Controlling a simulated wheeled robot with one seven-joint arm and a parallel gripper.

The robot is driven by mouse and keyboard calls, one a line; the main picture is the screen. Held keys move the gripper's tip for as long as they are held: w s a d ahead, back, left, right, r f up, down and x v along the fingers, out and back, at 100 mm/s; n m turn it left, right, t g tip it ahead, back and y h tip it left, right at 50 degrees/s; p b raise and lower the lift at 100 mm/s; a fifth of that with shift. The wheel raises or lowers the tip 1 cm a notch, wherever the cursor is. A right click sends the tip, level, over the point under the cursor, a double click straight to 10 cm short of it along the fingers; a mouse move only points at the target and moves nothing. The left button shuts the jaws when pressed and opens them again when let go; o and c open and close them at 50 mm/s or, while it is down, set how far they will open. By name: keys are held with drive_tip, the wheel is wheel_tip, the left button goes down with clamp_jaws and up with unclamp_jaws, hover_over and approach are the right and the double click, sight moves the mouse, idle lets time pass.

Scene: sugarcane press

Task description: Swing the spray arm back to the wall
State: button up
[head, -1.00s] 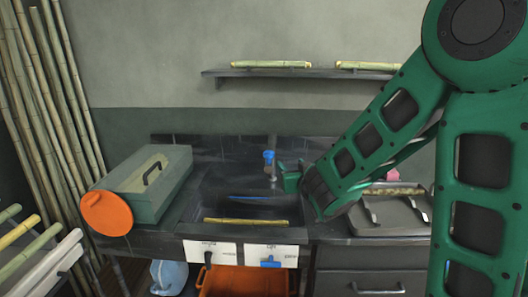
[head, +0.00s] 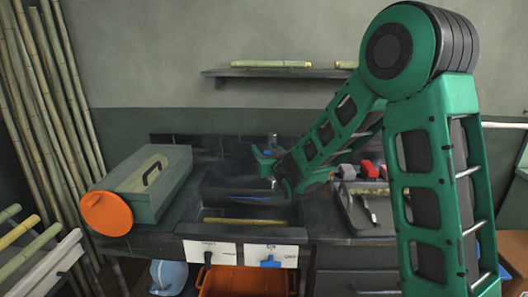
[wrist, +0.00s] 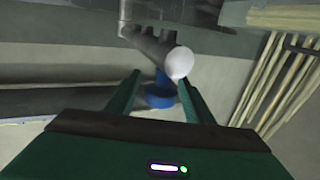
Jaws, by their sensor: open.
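The spray arm (wrist: 152,45) is a grey pipe in the wrist view, with a round white end (wrist: 180,62) facing the camera and a blue part (wrist: 160,94) below it. In the head view the spray arm (head: 272,142) stands behind the sink, mostly hidden by my gripper (head: 265,158). My gripper also shows in the wrist view (wrist: 159,82). Its green fingers are open, one on each side of the blue part. I cannot tell whether either finger touches it.
The sink (head: 240,198) has a cane piece (head: 245,221) lying across it. A grey-green box (head: 150,190) with an orange disc (head: 106,214) stands left. A wall shelf (head: 285,79) is above. A metal tray (head: 365,215) lies right of the sink.

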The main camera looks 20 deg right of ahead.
drive_tip(key=shift+w, duration=0.45)
clamp_jaws()
